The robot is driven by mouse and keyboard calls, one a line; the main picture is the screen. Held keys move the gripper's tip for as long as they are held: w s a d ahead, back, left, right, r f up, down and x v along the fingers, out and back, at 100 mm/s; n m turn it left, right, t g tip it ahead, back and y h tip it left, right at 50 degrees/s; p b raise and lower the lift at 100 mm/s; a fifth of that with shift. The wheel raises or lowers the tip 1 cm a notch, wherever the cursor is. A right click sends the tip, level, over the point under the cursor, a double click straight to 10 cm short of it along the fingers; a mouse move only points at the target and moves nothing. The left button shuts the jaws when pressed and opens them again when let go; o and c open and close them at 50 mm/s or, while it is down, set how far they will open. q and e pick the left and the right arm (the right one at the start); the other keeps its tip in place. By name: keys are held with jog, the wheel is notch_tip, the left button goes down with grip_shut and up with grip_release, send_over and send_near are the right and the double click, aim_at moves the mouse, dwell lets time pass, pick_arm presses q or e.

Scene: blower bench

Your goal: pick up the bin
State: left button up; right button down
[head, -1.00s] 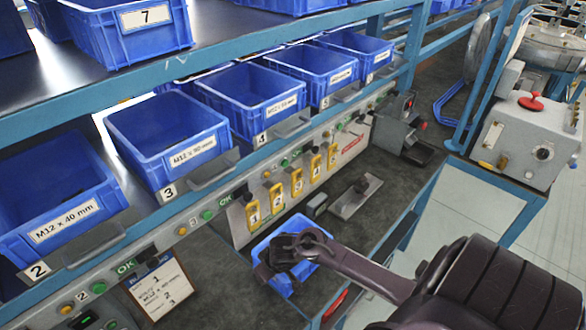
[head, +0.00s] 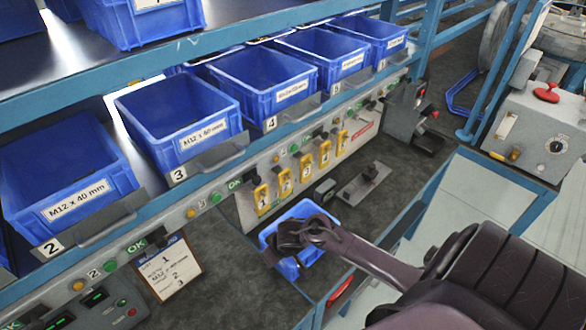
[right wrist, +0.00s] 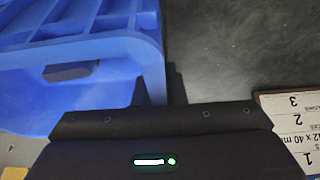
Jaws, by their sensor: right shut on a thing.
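A small blue bin (head: 288,268) is at the bench's front part, below the yellow numbered tags. My right gripper (head: 290,238) reaches over it from the right and is shut on its wall; the gripper hides part of the bin. In the right wrist view the bin (right wrist: 110,55) fills the upper left, with a slot in its side; the fingertips are hidden there. I cannot tell whether the bin rests on the bench or is slightly raised. My left gripper is not in view.
Larger blue bins (head: 178,115) stand on the shelf behind. A paper card (head: 170,268) is left of the small bin. A grey fixture plate (head: 363,187) lies to its right. The dark bench top (head: 225,275) is bare between card and bin.

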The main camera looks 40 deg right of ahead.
jog(key=shift+r, duration=0.1)
jog(key=shift+w+r, duration=0.1)
jog(key=shift+r, duration=0.2)
notch_tip(320, 180, up, 10)
jog(key=shift+f+p, duration=0.1)
jog(key=shift+p, duration=0.95)
